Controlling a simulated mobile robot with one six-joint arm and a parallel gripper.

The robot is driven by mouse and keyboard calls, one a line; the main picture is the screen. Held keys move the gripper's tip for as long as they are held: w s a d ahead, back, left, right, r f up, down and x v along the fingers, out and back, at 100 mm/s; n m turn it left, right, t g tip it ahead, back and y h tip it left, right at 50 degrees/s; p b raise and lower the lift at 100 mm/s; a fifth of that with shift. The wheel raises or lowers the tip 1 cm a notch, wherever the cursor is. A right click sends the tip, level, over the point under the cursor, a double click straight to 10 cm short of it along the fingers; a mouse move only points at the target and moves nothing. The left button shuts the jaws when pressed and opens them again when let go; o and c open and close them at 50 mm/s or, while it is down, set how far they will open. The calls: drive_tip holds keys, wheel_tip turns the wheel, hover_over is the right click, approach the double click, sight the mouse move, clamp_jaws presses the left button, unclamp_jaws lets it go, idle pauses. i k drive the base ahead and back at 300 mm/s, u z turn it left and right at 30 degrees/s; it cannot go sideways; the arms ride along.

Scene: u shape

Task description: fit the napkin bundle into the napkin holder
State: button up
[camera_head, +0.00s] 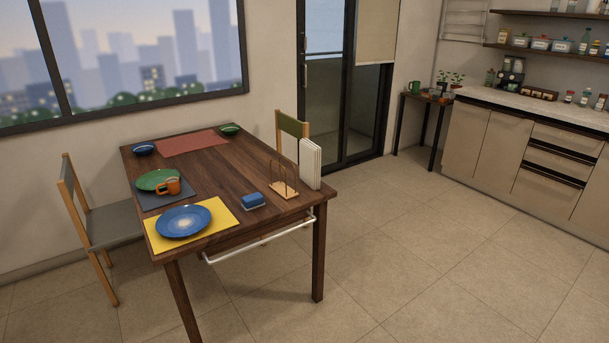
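The napkin holder (284,189) stands on the dark wooden table near its right edge. It has a light wooden base and thin upright brown loops, and the space between the loops looks empty. A white upright stack of thin sheets (310,164), which looks like the napkin bundle, stands just right of the holder at the table's edge. The two are close together; I cannot tell whether they touch. My gripper is not in view.
Chairs stand left and behind. The right floor is clear.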

sight(282, 188)
drive_tip(key=z, duration=0.2)
drive_tip(key=k, duration=0.5)
drive_tip(key=u, duration=1.4)
drive_tip(key=i, duration=1)
drive_tip(key=u, duration=0.05)
